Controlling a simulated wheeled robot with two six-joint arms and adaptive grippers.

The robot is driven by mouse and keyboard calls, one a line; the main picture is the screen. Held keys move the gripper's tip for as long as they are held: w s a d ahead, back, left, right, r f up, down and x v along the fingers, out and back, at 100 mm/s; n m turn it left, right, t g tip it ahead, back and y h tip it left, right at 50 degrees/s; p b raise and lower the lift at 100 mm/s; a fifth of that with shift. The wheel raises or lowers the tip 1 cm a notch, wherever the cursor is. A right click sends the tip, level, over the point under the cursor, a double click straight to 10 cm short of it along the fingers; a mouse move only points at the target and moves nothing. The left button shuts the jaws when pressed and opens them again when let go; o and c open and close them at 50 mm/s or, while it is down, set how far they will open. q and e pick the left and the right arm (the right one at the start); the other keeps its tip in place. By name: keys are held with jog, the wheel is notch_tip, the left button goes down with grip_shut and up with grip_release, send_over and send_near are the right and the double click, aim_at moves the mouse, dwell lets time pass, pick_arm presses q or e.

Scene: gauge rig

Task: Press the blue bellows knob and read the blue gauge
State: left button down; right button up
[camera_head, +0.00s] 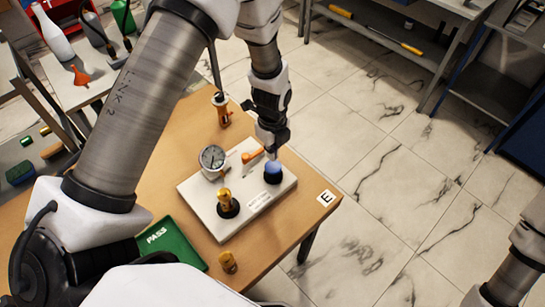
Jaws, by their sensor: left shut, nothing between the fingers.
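The blue bellows knob (273,168) is a small blue dome on a black base, near the right end of a white rig board (202,206) on the wooden table. My left gripper (271,151) is shut and empty, pointing down at the top of the knob. Its fingertips look very close to the knob; I cannot tell whether they touch. My right gripper is out of view.
An orange lever (252,155) and a brass knob (227,204) share the board. A brass-and-orange fitting (221,109) stands behind it. A green PASS pad (172,243) and a small brass piece (228,262) lie in front. Shelves (420,45) stand beyond open floor.

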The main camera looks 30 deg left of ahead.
aim_at(272, 166)
pick_arm(q)
jog(key=f, duration=0.3)
jog(key=f+p, duration=0.1)
jog(key=shift+w+a+f, duration=0.1)
jog(key=shift+w+f, duration=0.15)
jog(key=shift+f, duration=0.05)
jog(key=shift+s, duration=0.1)
